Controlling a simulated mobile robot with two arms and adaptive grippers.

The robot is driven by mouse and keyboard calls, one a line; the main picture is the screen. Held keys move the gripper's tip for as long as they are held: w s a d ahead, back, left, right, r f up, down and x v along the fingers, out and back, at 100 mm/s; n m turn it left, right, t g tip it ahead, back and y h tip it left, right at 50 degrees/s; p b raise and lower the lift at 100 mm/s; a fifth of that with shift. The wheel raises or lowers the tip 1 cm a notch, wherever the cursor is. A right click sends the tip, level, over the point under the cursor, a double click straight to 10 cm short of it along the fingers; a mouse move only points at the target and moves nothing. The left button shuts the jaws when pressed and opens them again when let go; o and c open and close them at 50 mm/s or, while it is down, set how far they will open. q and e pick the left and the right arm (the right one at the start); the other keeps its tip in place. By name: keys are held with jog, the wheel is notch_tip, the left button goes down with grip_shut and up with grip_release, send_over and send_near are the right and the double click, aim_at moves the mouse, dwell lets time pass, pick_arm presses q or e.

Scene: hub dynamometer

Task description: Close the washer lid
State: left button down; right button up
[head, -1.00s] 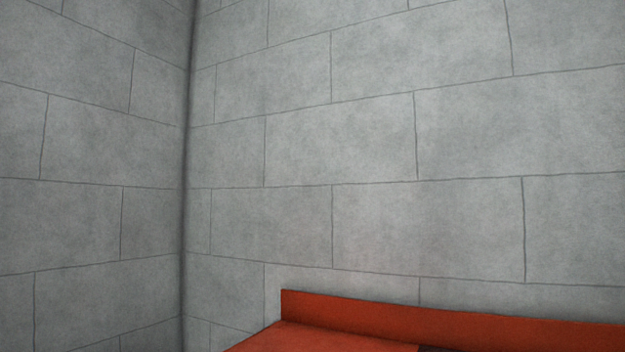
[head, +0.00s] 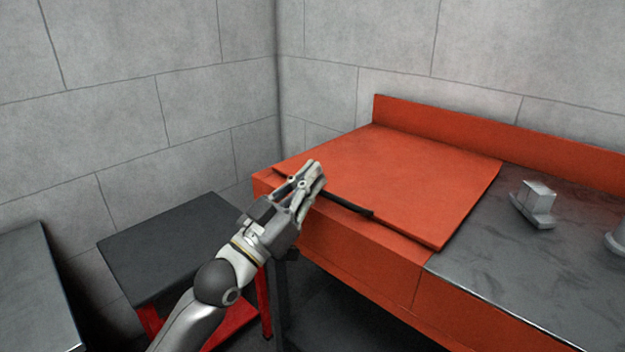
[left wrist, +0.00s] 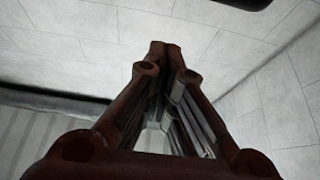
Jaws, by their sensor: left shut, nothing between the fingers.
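The washer is a long orange unit with a raised back edge. Its orange lid (head: 400,180) lies flat over the left part, looking closed or nearly so, with a dark bar handle (head: 347,204) along its front edge. My left gripper (head: 316,172) is in front of the lid's left front corner, by the left end of the handle, and hides part of it. Whether it touches the lid or handle I cannot tell. Its fingers are together and empty; in the left wrist view the fingertips (left wrist: 165,48) meet against the pale wall. My right gripper is not in view.
A dark worktop (head: 570,245) continues right of the lid, with a small grey metal block (head: 535,203) on it and a grey object (head: 618,236) at the right edge. A dark-topped red stand (head: 165,240) is at left, another dark surface (head: 35,285) at far left. Grey walls close the back.

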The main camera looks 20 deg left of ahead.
pick_arm(q)
jog(key=v, duration=0.9)
jog(key=shift+f+b, duration=0.4)
jog(key=shift+f, duration=0.05)
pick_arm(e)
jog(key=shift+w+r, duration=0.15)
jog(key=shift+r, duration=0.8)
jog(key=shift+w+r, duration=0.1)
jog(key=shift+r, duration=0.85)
